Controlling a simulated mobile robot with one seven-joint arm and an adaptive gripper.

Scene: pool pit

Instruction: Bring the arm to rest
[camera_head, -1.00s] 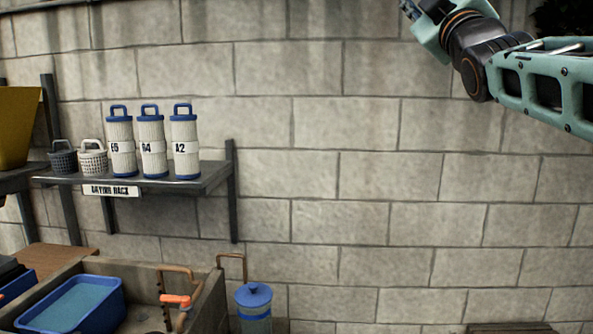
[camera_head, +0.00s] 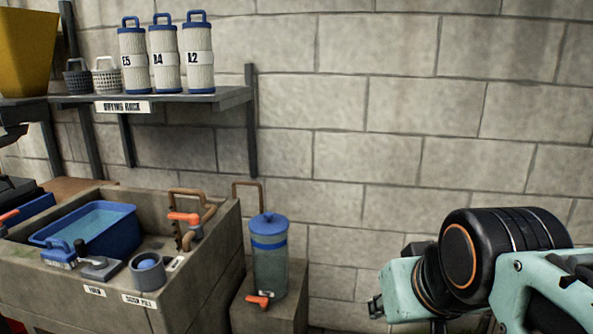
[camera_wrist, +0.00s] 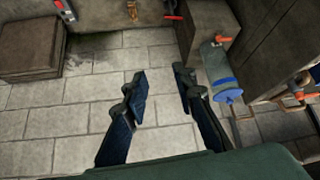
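My gripper (camera_wrist: 160,80) is open in the wrist view, with its two dark fingers apart. In the head view my teal and black arm (camera_head: 485,265) is low at the right, in front of the block wall. The gripper's fingers cannot be made out clearly there.
A drying rack (camera_head: 228,97) holds three filter cartridges and two small baskets. Below it stands a stone sink (camera_head: 200,290) with a blue tub (camera_head: 125,230). A blue-lidded canister (camera_head: 269,255) stands on a block between sink and arm. The wall above the arm is clear.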

